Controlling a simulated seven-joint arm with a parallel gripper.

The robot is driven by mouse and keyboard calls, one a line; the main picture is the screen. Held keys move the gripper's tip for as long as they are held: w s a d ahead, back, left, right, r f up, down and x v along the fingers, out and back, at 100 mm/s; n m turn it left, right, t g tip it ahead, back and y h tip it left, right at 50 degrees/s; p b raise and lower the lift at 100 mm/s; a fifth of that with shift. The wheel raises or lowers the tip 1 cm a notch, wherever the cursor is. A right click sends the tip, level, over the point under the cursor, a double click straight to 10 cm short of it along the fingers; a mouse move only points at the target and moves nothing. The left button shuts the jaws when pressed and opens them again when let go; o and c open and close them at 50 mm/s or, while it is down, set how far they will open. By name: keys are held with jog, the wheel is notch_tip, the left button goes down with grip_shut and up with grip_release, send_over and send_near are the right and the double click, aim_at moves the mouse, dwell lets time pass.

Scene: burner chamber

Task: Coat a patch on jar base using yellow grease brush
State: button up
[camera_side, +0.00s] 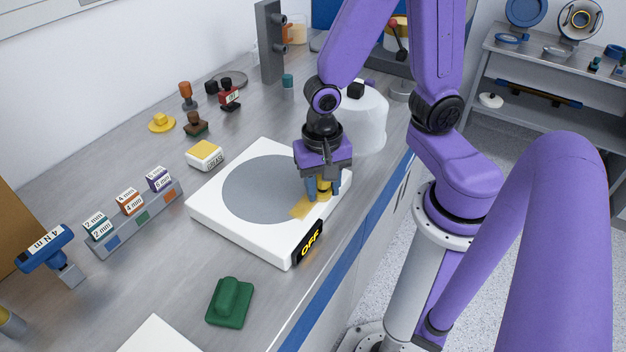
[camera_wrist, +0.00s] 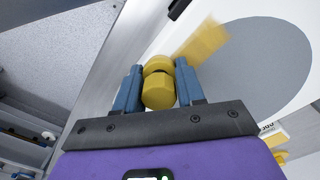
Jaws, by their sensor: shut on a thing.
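My gripper (camera_side: 323,188) is shut on the yellow grease brush (camera_side: 324,186), low over the front right part of the white square jar base (camera_side: 232,231). In the wrist view the yellow brush (camera_wrist: 158,90) sits between the blue fingers. A translucent yellow grease patch (camera_side: 302,207) lies on the base beside the brush, partly overlapping the round grey plate (camera_side: 262,185). The patch also shows in the wrist view (camera_wrist: 205,42), smeared and streaky. Whether the brush tip touches the base is hidden by the fingers.
A yellow-topped grease block (camera_side: 205,155) stands left of the base. A white jar-like dome (camera_side: 364,118) stands close behind my gripper. A green block (camera_side: 229,302) lies in front.

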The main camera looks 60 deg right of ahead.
jog(key=shift+s+r, duration=0.15)
jog(key=shift+r, duration=3.9)
jog(key=shift+w+a, duration=0.35)
jog(key=shift+a, duration=0.05)
jog(key=w+a+m, duration=0.2)
jog(key=w+a, duration=0.2)
jog(key=a, duration=0.3)
jog(key=m, duration=0.2)
send_over(171, 263)
jog(key=f, duration=0.8)
jog(key=shift+s+d+f, duration=0.1)
jog(key=shift+s+d, duration=0.15)
jog(key=shift+s, duration=0.1)
jog(key=shift+w+a+f, duration=0.25)
jog(key=shift+w+f, duration=0.05)
jog(key=shift+f, duration=1.8)
